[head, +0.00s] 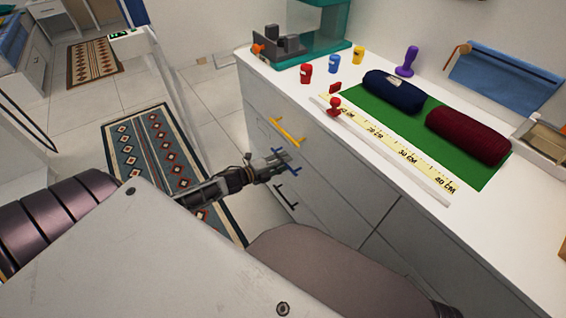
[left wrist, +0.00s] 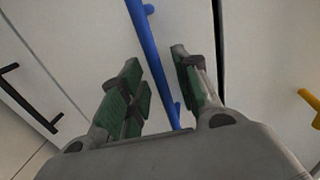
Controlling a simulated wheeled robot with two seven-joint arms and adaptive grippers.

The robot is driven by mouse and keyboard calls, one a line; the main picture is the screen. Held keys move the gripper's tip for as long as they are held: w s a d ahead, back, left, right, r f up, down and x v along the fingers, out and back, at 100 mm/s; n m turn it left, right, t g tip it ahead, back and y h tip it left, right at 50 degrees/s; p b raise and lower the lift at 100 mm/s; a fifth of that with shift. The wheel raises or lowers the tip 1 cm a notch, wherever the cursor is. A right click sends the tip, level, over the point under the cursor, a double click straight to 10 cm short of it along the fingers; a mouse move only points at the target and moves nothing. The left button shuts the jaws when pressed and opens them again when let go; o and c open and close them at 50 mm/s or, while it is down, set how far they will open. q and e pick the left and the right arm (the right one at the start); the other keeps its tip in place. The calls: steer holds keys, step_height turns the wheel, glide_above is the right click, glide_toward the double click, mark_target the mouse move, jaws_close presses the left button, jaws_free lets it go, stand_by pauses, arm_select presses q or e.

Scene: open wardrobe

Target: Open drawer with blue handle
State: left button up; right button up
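The blue handle (head: 292,167) is on the middle drawer (head: 325,185) of the white cabinet, below the yellow handle (head: 287,132) and above the black handle (head: 285,197). The drawer front looks flush with its neighbours. My left gripper (head: 277,160) is at the blue handle and hides part of it. In the left wrist view the blue handle (left wrist: 150,50) runs between the two green-padded fingers of my left gripper (left wrist: 158,75). The fingers stand apart, with gaps to the bar, so they look open around it. My right gripper is not in view.
The cabinet top (head: 440,205) holds a ruler (head: 390,145), a green mat (head: 415,125) with blue and dark red rolls, and several stamps. A patterned rug (head: 160,160) lies on the floor to the left. The yellow and black handles are close to my left gripper.

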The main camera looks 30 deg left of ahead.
arm_select(q)
steer(key=shift+w, duration=0.15)
jaws_close()
stand_by(0.4)
